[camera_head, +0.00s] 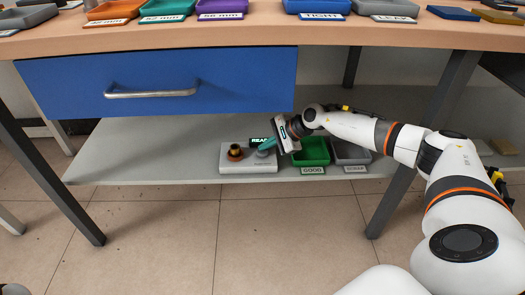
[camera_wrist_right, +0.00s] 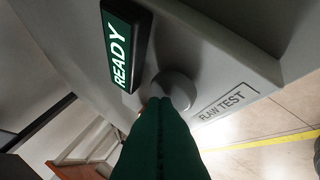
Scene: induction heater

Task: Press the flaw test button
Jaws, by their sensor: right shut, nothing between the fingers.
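The flaw tester (camera_head: 236,168) is a light grey box on the lower shelf. Its round grey button (camera_wrist_right: 177,85) sits beside the printed FLAW TEST label (camera_wrist_right: 222,106). A dark display reading READY (camera_wrist_right: 122,45) stands by the button; it also shows in the head view (camera_head: 259,142). My right gripper (camera_wrist_right: 163,108) is shut and empty, its green fingers pointing at the button. The fingertips overlap the button's near edge in the wrist view; I cannot tell whether they touch it. The head view shows the right gripper (camera_head: 267,145) over the tester's right part. My left gripper is out of view.
A green GOOD bin (camera_head: 313,151) and a grey bin (camera_head: 351,153) stand right of the tester. The blue drawer (camera_head: 200,80) and tabletop (camera_head: 265,36) hang above the shelf (camera_head: 130,165). Table legs (camera_head: 400,195) flank the space. Floor in front is clear.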

